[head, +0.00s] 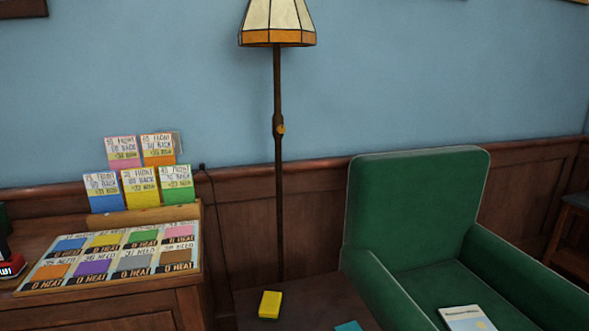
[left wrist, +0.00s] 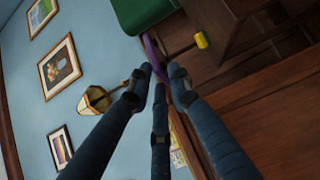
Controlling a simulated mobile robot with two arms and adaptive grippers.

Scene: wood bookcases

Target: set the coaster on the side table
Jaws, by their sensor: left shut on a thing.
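My left gripper (left wrist: 163,75) shows in the left wrist view, its dark fingers shut on a thin purple piece (left wrist: 151,50), seen nearly edge-on. It looks like the coaster, but most of it is hidden by the fingers. The side table (head: 305,298) is the dark brown top at the bottom middle of the head view, beside the green armchair. Neither of my grippers shows in the head view.
A yellow block (head: 270,304) and a teal flat thing (head: 348,326), cut by the frame, lie on the side table; bare wood lies between them. A floor lamp (head: 278,130) stands behind. A green armchair (head: 415,215) is right; a card board (head: 115,255) lies left.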

